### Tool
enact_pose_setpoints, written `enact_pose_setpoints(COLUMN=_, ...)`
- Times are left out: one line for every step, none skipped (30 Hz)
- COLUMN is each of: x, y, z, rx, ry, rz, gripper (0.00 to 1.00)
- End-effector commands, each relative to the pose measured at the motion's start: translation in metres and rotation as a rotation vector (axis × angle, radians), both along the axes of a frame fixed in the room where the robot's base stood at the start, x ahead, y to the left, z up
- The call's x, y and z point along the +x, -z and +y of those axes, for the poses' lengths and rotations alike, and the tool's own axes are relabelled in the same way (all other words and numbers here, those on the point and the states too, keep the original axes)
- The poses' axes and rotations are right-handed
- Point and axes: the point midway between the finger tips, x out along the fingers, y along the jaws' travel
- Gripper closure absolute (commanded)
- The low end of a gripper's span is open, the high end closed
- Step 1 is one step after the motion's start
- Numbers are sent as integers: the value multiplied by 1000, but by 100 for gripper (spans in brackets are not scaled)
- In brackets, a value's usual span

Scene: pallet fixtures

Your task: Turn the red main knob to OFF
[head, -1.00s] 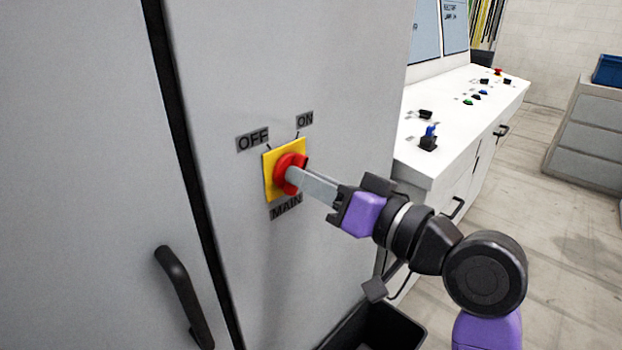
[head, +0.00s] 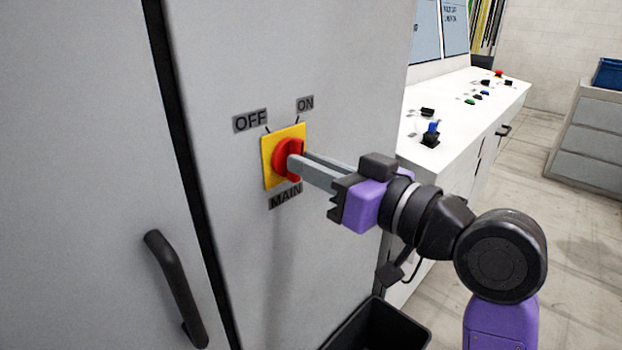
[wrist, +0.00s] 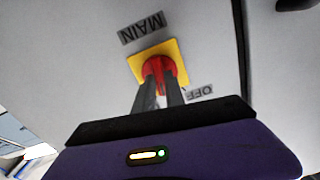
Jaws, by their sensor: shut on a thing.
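The red main knob (head: 285,160) sits on a yellow square plate (head: 268,172) on the grey cabinet door. An OFF label (head: 250,121) is at its upper left, an ON label (head: 305,104) at its upper right, and a MAIN label (head: 285,198) below. My gripper (head: 296,162) is shut on the knob, its grey fingers reaching in from the right. In the wrist view the fingers lie on both sides of the red knob's grip (wrist: 160,74). The fingers partly hide the knob, so its exact pointing direction is hard to tell.
A black door handle (head: 176,288) is at the lower left of the cabinet. A white control console (head: 450,125) with buttons stands to the right. A black bin (head: 378,330) is on the floor below my arm. Open floor lies at the right.

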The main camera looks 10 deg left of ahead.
Motion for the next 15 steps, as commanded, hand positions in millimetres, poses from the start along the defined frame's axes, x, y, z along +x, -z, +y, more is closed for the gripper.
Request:
enact_pose_setpoints(x=0, y=5, z=-1, rx=-28, ry=1, rz=-39, gripper=100)
enact_pose_setpoints(x=0, y=5, z=-1, rx=-47, ry=1, rz=-61, gripper=100)
enact_pose_setpoints(x=0, y=5, z=-1, rx=-71, ry=1, rz=-91, gripper=100)
enact_pose_setpoints(x=0, y=5, z=-1, rx=-89, ry=2, rz=-113, gripper=100)
enact_pose_setpoints(x=0, y=5, z=-1, rx=-106, ry=2, rz=-135, gripper=100)
enact_pose_setpoints(x=0, y=5, z=-1, rx=-129, ry=2, rz=-165, gripper=100)
enact_pose_setpoints(x=0, y=5, z=-1, rx=-147, ry=1, rz=-188, gripper=100)
enact_pose_setpoints(x=0, y=5, z=0, rx=-163, ry=1, rz=-209, gripper=100)
enact_pose_setpoints(x=0, y=5, z=0, rx=-185, ry=1, rz=-239, gripper=100)
enact_pose_setpoints(x=0, y=5, z=-1, rx=-202, ry=2, rz=-258, gripper=100)
enact_pose_setpoints(x=0, y=5, z=-1, rx=-218, ry=2, rz=-279, gripper=100)
enact_pose_setpoints(x=-1, y=4, z=0, rx=-239, ry=1, rz=-306, gripper=100)
enact_pose_setpoints(x=-1, y=4, z=0, rx=-254, ry=1, rz=-325, gripper=100)
enact_pose_setpoints(x=-1, y=5, z=0, rx=-269, ry=1, rz=-342, gripper=100)
enact_pose_setpoints(x=-1, y=4, z=0, rx=-287, ry=1, rz=-366, gripper=100)
